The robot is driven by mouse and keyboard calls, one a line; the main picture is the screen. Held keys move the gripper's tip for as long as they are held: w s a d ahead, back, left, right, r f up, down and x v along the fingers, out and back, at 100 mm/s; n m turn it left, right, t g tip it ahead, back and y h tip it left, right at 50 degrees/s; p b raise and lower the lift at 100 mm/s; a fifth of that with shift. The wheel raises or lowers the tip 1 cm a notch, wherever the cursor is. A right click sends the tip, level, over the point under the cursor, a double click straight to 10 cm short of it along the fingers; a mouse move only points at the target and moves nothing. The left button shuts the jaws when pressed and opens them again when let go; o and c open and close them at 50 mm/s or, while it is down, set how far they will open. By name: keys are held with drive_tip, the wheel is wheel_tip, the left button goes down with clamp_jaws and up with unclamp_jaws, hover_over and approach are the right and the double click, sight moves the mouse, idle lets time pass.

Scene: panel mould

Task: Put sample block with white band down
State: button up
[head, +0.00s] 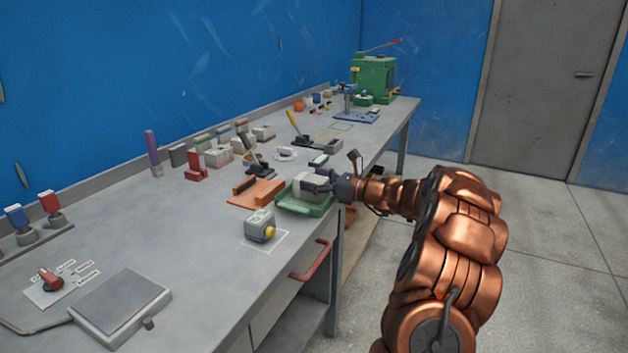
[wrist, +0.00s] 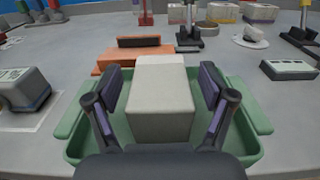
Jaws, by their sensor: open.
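A pale grey sample block (wrist: 161,98) sits in a green tray (wrist: 254,100), seen in the wrist view; I cannot make out a white band on it. In the head view the block (head: 307,184) shows in the tray (head: 301,210) near the bench's front edge, partly covered by my gripper. My gripper (wrist: 160,84) is open, with one finger on each side of the block. Gaps show between the finger pads and the block's sides.
An orange fixture (head: 256,193) stands just behind the tray. A grey box with a yellow knob (head: 260,226) is to the left. Several blocks and tools line the bench (head: 200,275) towards the blue wall. Free bench surface lies at front left, beside a flat grey plate (head: 121,301).

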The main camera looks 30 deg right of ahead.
drive_tip(key=shift+r, duration=0.15)
drive_tip(key=v, duration=1.2)
